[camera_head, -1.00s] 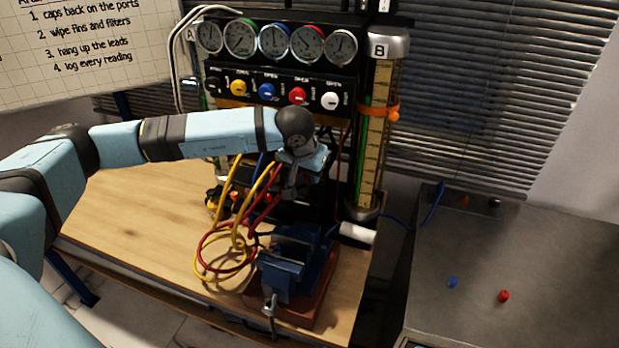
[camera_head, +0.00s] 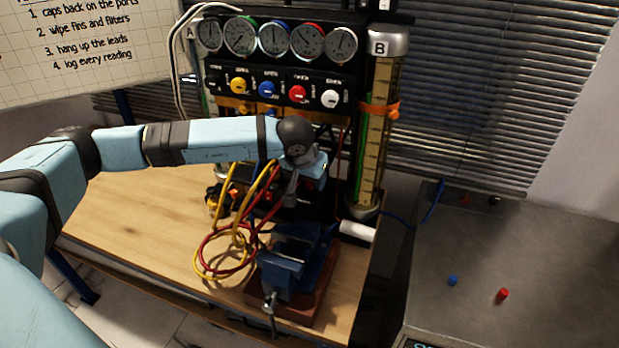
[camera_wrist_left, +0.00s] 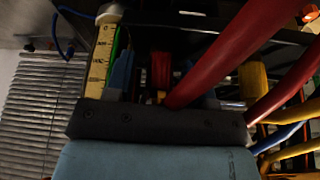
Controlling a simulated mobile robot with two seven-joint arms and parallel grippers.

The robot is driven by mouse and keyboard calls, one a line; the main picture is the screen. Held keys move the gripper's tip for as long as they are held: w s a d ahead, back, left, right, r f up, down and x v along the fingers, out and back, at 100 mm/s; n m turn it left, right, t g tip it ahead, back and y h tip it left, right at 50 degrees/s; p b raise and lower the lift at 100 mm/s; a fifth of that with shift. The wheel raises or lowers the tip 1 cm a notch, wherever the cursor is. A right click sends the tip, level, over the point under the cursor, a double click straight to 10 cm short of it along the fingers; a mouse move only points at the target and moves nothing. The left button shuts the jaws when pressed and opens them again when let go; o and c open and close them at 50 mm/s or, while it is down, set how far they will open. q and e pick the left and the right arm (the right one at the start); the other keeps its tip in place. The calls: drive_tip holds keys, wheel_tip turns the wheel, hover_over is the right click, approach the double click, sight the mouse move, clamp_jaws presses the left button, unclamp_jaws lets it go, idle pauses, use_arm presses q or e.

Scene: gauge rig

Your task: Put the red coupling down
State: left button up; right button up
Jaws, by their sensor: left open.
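My left gripper (camera_head: 290,192) points down behind the blue vise, in front of the gauge rig. In the left wrist view its two light-blue fingers (camera_wrist_left: 160,80) stand apart and open. A red cylindrical piece, which looks like the red coupling (camera_wrist_left: 160,70), sits between the fingers. Whether either finger touches it is unclear. Thick red hoses (camera_wrist_left: 225,50) cross close in front of the camera and hide part of the right finger. In the head view I cannot make out the coupling. My right gripper does not show.
The blue vise (camera_head: 282,272) stands on the wooden bench beside looped red and yellow leads (camera_head: 215,262). Tube B (camera_head: 375,130) rises right of my gripper. A white cylinder (camera_head: 357,231) lies nearby. A blue cap (camera_head: 453,281) and red cap (camera_head: 503,294) are on the grey table. The bench's left is clear.

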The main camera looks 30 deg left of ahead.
use_arm(q)
drive_tip(key=b+v, duration=0.2)
drive_tip(key=v, duration=1)
drive_tip(key=shift+r, duration=0.1)
drive_tip(key=shift+d, duration=0.1)
